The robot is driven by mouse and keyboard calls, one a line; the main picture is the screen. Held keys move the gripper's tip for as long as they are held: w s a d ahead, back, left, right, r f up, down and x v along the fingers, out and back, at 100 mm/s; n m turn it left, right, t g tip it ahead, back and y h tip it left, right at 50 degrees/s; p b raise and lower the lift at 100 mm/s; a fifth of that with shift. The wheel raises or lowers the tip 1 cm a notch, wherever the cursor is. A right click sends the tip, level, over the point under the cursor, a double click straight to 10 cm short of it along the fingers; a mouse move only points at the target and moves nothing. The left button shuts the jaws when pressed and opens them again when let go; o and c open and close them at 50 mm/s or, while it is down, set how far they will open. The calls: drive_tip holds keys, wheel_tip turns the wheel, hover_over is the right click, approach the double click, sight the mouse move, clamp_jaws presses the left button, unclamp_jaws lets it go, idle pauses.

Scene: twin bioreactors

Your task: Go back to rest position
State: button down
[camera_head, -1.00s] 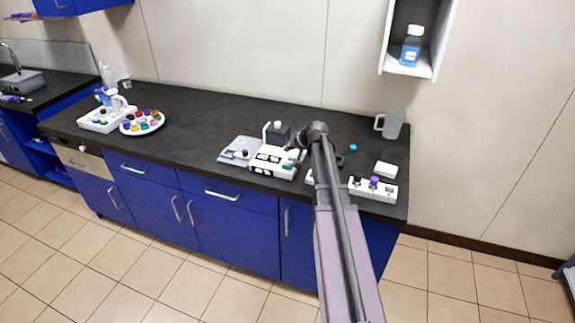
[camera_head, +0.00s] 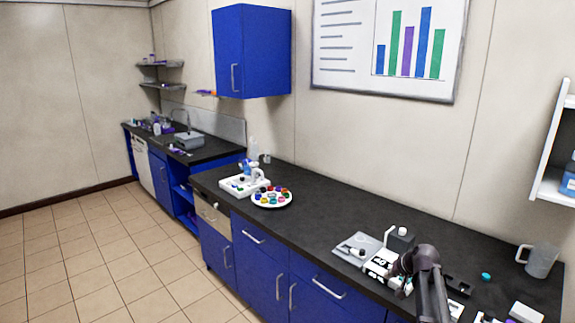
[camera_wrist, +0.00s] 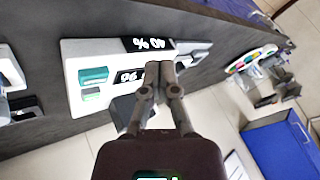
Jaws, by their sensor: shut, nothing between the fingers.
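My gripper (camera_wrist: 160,68) is shut and empty in the wrist view, its two fingertips together. It points at a white bioreactor unit (camera_wrist: 75,52) with dark displays and green buttons. The fingertips overlap the unit in the picture; I cannot tell whether they touch it. In the head view my arm rises at the lower right, in front of the same white unit (camera_head: 380,263) on the dark counter. My arm hides part of the unit there, and the fingertips are hard to make out.
The dark counter (camera_head: 320,222) holds a round tray of coloured caps (camera_head: 258,203), a white rack (camera_head: 232,188), a grey plate (camera_head: 350,245) and a clear jug (camera_head: 540,262). A white wall shelf (camera_head: 549,185) is at the right. Tiled floor (camera_head: 90,260) at the left is free.

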drive_tip(key=s+a+f+n+g+h, duration=0.1)
drive_tip(key=s+a+g, duration=0.2)
drive_tip(key=s+a, duration=0.6)
drive_tip(key=s+a+f+n+g+h, duration=0.2)
drive_tip(key=s+a, duration=0.6)
drive_tip(key=s, duration=0.5)
drive_tip(key=shift+s+a+f+n+g, duration=0.3)
drive_tip(key=shift+a+g, duration=0.05)
drive_tip(key=shift+g, duration=0.35)
idle(1.4)
